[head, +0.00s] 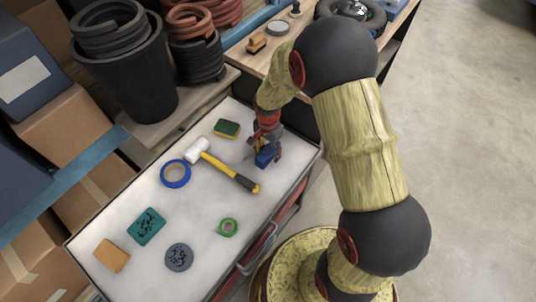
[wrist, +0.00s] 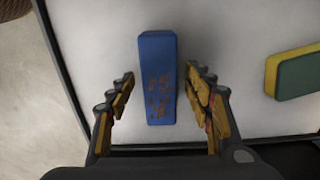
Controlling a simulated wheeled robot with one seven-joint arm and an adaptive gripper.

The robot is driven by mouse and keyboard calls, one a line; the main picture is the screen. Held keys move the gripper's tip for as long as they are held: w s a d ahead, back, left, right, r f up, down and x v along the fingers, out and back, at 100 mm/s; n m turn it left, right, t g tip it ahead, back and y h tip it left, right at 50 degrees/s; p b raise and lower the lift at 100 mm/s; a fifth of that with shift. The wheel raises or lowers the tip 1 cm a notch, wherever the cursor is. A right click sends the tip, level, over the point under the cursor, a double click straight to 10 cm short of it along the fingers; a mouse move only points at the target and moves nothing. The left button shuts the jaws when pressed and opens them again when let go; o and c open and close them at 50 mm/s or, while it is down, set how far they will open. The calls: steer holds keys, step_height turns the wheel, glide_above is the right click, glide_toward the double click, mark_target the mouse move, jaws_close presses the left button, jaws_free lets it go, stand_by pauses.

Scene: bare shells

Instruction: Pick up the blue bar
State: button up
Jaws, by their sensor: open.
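The blue bar (wrist: 158,78) lies on the white tray surface in the wrist view, long side pointing away from me, with orange-brown marks on its face. My gripper (wrist: 160,92) is open, with one yellow-padded finger on each side of the bar's near half. Gaps show between the bar and both fingers. In the head view the bar (head: 264,157) shows below my gripper (head: 266,150), near the right edge of the tray; the gripper hides part of it.
The tray's raised rim runs close to the bar.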

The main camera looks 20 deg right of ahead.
steer(key=shift+c, duration=1.1)
steer(key=c, duration=1.1)
jaws_close()
